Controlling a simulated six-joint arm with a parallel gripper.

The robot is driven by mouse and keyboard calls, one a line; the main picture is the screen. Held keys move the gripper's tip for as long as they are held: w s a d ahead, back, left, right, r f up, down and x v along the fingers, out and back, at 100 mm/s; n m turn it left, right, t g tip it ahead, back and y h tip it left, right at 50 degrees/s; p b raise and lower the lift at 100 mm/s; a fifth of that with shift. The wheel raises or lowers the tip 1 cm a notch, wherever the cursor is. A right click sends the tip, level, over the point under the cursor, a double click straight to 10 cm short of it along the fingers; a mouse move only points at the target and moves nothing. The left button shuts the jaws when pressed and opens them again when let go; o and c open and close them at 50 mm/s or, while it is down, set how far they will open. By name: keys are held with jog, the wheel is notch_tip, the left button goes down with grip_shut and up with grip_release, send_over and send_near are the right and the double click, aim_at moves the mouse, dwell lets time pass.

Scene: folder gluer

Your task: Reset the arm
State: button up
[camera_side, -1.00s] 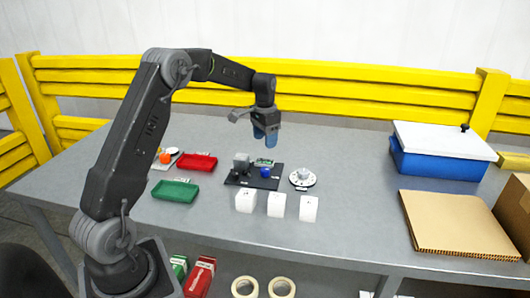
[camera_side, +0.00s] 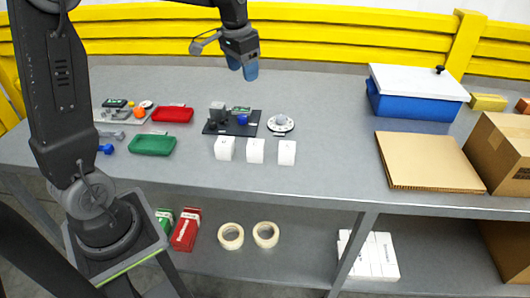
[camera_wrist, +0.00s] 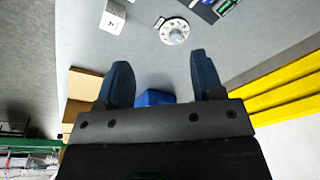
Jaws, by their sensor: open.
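My gripper (camera_side: 243,70) hangs above the back part of the grey table (camera_side: 330,163) in the side view, with its blue fingertips pointing down. It is clear of everything on the table. In the wrist view my gripper (camera_wrist: 160,82) shows two dark blue fingers spread wide apart with nothing between them. A round white dial (camera_side: 281,124) sits to the right of the plate and also shows in the wrist view (camera_wrist: 174,31).
Three white cubes (camera_side: 256,151), a red tray (camera_side: 173,115) and a green tray (camera_side: 152,145) stand on the table. At right are a blue bin with a white lid (camera_side: 412,107), flat cardboard (camera_side: 428,162) and a carton (camera_side: 503,150). A yellow rail (camera_side: 340,38) runs behind.

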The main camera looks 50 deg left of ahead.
jog(key=s+d+t, duration=0.2)
jog(key=s+d, duration=0.5)
jog(key=s, duration=0.3)
jog(key=s+d+t, duration=0.1)
jog(key=s+d, duration=0.6)
jog(key=s, duration=0.4)
jog(key=shift+s+t+h, duration=0.15)
jog(key=shift+t+h, duration=0.15)
jog(key=shift+t, duration=0.1)
